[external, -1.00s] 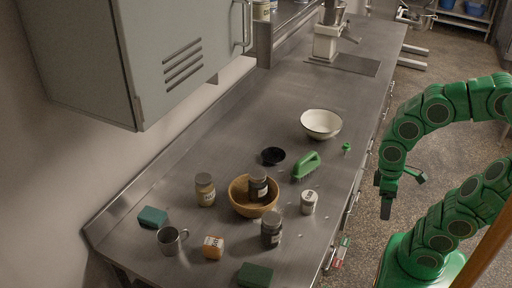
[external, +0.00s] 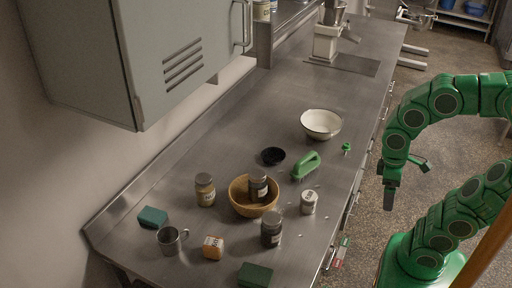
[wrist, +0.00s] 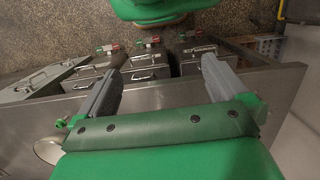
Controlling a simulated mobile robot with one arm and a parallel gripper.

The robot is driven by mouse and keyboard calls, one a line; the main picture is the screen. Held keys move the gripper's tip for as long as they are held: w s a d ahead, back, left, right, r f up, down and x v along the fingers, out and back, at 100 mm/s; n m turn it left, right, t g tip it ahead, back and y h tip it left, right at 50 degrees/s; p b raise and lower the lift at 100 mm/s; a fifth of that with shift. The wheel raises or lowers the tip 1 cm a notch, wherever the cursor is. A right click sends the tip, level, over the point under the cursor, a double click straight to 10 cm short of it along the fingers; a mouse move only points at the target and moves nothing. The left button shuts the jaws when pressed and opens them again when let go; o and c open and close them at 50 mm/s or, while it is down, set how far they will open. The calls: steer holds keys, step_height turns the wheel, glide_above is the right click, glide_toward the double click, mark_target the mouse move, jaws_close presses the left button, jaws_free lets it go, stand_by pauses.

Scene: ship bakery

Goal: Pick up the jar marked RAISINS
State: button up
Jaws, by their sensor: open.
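Several jars stand on the steel counter, with labels too small to read, so I cannot tell which says RAISINS. One dark jar (external: 258,187) is inside a wooden bowl (external: 240,206). Another dark jar (external: 271,230) stands in front of the bowl. A jar with pale yellowish contents (external: 205,190) stands left of the bowl. My gripper (external: 400,178) is off the counter's right edge, above the floor, well apart from the jars. In the wrist view my gripper (wrist: 160,78) is open with nothing between its fingers; no jar shows there.
Near the jars are a white tin (external: 308,203), a metal mug (external: 170,240), an orange box (external: 213,247), sponges (external: 152,217), a green brush (external: 306,166), a black dish (external: 273,156) and a white bowl (external: 321,124). A wall cabinet (external: 150,60) overhangs the left. Drawers (wrist: 145,65) line the counter's front.

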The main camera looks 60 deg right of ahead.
steer(key=w+a+r+m+g+y, duration=0.1)
steer(key=w+a+m+y, duration=0.25)
steer(key=w, duration=0.45)
steer(key=w+a+r+m+g+y, duration=0.1)
steer(key=w+a+m+y, duration=0.3)
steer(key=w, duration=0.3)
steer(key=w+m+t+y, duration=0.2)
steer(key=w+m+y, duration=0.55)
steer(key=w, duration=0.85)
steer(key=m+h, duration=0.2)
glide_toward(268, 239)
steer(key=shift+x, duration=3.15)
steer(key=shift+w+f, duration=0.1)
steer(key=shift+f, duration=0.05)
steer(key=shift+c, duration=0.3)
